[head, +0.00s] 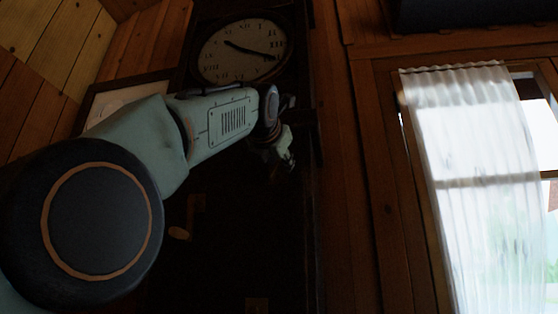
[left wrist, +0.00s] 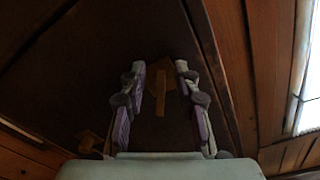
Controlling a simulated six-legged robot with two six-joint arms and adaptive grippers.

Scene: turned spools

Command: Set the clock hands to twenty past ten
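The clock's pale round face (head: 240,65) with dark numerals is at the top of the head view, in a dark case (head: 235,260). Its dark hands (head: 260,53) form a nearly straight line. A shorter part points up and left of the centre, and a longer part points right and slightly down. My left gripper (head: 284,163) is below the face and apart from it, dim and partly hidden by my wrist. In the left wrist view my left gripper (left wrist: 166,85) has its two fingers apart with nothing held. My right gripper is not in view.
A brown wooden T-shaped piece (left wrist: 160,85) shows beyond the fingers in the left wrist view. A framed picture (head: 100,105) hangs left of the clock, partly behind my arm. A window with a white curtain (head: 470,160) is at the right. Plank walls surround the clock.

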